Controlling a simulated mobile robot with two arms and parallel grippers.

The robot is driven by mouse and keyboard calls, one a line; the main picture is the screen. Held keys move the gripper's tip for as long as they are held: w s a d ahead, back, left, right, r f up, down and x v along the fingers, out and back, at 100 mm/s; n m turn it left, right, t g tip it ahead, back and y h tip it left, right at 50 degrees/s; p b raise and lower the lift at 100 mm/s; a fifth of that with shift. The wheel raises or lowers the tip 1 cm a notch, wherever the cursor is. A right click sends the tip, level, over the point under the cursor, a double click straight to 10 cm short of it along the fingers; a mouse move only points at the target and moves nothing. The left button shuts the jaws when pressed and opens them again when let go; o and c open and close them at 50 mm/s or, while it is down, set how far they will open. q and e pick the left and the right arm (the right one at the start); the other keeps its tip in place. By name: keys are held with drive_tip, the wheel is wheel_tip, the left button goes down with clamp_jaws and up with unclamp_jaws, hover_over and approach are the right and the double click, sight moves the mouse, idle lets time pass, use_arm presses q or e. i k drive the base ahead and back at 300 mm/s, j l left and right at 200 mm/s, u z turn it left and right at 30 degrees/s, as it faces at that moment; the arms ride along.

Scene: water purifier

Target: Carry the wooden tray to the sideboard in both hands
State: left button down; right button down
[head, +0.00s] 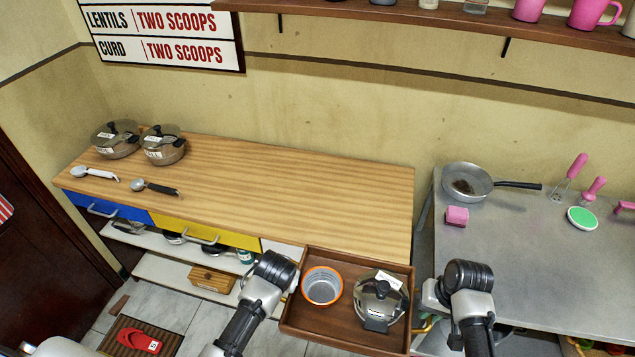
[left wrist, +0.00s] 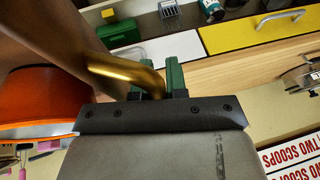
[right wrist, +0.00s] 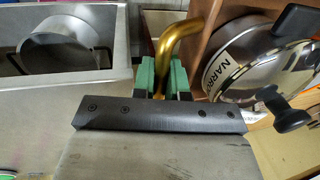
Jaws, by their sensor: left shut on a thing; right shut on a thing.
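The wooden tray (head: 332,341) is dark brown and is held in front of the sideboard (head: 290,190), its far edge overlapping the sideboard's front edge in the head view.
The sideboard's middle and right are clear. A metal table (head: 530,260) with a pan (head: 467,182) stands close on the right.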

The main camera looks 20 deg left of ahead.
sight(319, 192)
drive_tip(key=i+j, duration=0.45)
drive_tip(key=i, duration=0.15)
drive_tip(key=i+j, duration=0.45)
drive_tip(key=i, duration=0.2)
